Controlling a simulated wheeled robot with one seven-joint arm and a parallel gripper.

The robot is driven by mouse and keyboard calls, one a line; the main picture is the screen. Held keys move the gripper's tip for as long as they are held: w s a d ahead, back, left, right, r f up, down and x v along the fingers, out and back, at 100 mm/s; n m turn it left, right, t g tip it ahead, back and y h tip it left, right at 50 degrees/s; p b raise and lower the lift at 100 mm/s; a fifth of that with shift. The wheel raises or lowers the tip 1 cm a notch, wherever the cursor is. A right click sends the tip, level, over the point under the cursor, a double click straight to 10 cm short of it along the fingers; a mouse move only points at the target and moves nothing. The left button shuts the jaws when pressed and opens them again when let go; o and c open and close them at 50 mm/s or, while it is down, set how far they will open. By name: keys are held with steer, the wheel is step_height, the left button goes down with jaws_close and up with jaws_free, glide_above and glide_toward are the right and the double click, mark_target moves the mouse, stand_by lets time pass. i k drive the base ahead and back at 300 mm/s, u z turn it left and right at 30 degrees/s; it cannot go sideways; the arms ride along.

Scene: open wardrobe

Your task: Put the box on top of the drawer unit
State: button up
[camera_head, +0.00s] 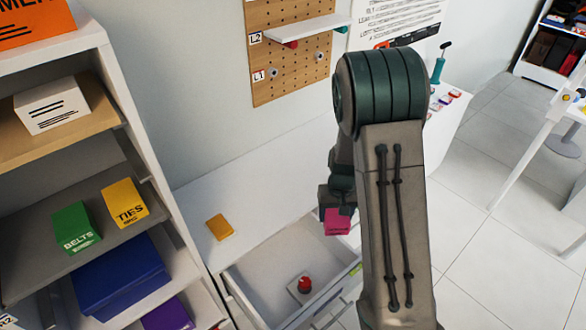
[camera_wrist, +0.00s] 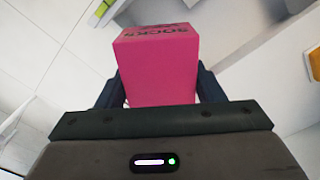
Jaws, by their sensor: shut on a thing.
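My gripper (camera_wrist: 158,92) is shut on a pink box (camera_wrist: 158,68) with dark lettering that seems to read "SOCKS". In the head view the pink box (camera_head: 337,222) hangs below my arm, over or near the back right of the open drawer (camera_head: 262,262). The white drawer unit (camera_head: 265,180) has a flat top, bare near the wall, with a yellow block (camera_head: 219,227) at its left. My arm hides the right part of the unit and most of the gripper in the head view. The exact height of the box above the unit cannot be told.
The open drawer holds a small red-topped object (camera_head: 304,284). A pegboard (camera_head: 292,50) with a small shelf (camera_head: 307,28) is on the wall.

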mark_target(272, 186)
steer(key=z, duration=1.3)
steer(key=i, duration=1.85)
steer(key=u, duration=2.9)
